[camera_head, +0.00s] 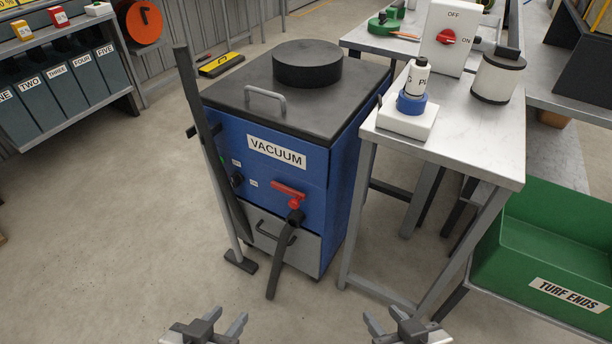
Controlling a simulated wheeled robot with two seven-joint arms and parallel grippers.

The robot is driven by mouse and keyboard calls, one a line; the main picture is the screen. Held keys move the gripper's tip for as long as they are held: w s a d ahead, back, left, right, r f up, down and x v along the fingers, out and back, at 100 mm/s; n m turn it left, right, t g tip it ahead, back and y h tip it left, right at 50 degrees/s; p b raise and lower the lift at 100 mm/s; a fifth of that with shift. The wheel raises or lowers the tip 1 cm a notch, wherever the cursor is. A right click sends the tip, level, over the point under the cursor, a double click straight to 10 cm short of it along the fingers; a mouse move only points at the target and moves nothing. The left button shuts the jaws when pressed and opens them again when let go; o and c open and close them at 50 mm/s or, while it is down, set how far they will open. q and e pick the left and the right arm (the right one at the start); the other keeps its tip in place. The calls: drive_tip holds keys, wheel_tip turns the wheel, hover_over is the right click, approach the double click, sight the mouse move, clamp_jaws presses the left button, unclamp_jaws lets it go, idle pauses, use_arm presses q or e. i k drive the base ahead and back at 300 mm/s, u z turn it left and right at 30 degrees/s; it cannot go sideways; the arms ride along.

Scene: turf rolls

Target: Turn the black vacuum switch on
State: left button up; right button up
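The blue vacuum (264,140) stands on the floor at the middle, with a "VACUUM" label and a dark lid. Its black switch (237,179) is a small knob on the left part of the front face, partly behind a leaning dark bar. Small labels and a green spot sit near the switch; I cannot read its setting. My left gripper (228,324) is low at the bottom edge, open and empty. My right gripper (385,324) is to its right, also open and empty. Both are well short of the vacuum, apart from everything.
A red handle (289,195) and black hose (284,255) project from the vacuum's front. The leaning dark bar (207,140) stands at its left. The floor in front is clear.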

sight(236, 178)
drive_tip(key=u, duration=2.5)
drive_tip(key=i, duration=2.65)
drive_tip(key=z, duration=2.95)
drive_tip(key=i, duration=0.5)
drive_tip(key=z, duration=0.1)
